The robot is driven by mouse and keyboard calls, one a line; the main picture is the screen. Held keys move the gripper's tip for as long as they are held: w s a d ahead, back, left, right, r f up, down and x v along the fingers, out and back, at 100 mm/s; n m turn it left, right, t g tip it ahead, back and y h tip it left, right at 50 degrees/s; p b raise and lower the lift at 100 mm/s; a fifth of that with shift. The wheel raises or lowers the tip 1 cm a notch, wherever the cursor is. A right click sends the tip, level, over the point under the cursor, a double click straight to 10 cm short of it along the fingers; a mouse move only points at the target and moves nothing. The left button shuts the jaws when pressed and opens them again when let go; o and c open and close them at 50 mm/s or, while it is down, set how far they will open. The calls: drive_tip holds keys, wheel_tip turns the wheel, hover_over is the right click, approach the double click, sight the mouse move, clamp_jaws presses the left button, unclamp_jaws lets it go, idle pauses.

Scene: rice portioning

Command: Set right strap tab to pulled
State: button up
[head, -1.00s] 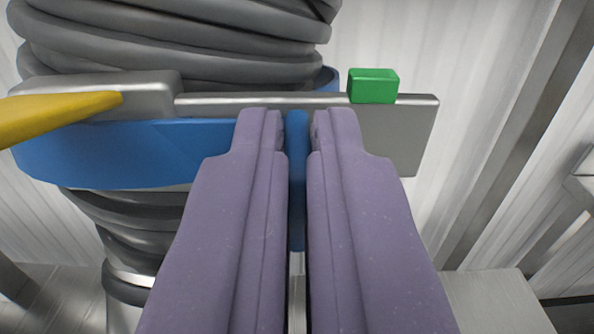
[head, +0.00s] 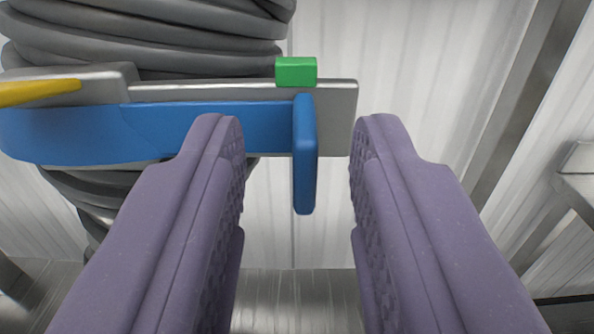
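The blue strap (head: 215,126) runs around a grey ribbed hose and along a metal plate (head: 338,110). Its blue tab (head: 305,160) hangs upright at the strap's right end, below a green block (head: 296,71) on the plate's top edge. My gripper (head: 295,125) is open with purple fingers. The tab is in view between the fingers, nearer the left one, and appears clear of both. A yellow piece (head: 38,92) lies at the strap's left on a grey metal block.
The grey ribbed hose (head: 150,35) fills the upper left. White corrugated wall (head: 420,60) stands behind. A grey metal frame (head: 540,90) is at the right. The space right of the plate is clear.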

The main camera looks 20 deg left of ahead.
drive_tip(key=v, duration=0.6)
drive_tip(key=shift+r+p, duration=0.1)
drive_tip(key=shift+p, duration=0.3)
wheel_tip(320, 180, up, 18)
drive_tip(key=w+d+m+h+b, duration=0.1)
drive_tip(key=w+d+m+h, duration=0.15)
drive_tip(key=h, duration=0.45)
drive_tip(key=s+a+r+g, duration=0.1)
drive_tip(key=s+a+r, duration=0.3)
drive_tip(key=s+r, duration=0.2)
drive_tip(key=s+a+r+m+y, duration=0.1)
drive_tip(key=s+a+r, duration=0.3)
drive_tip(key=s+r, duration=0.2)
wheel_tip(320, 180, up, 2)
drive_tip(key=shift+s+g+b, duration=0.35)
drive_tip(key=shift+s+g, duration=0.05)
drive_tip(key=shift+a, duration=0.15)
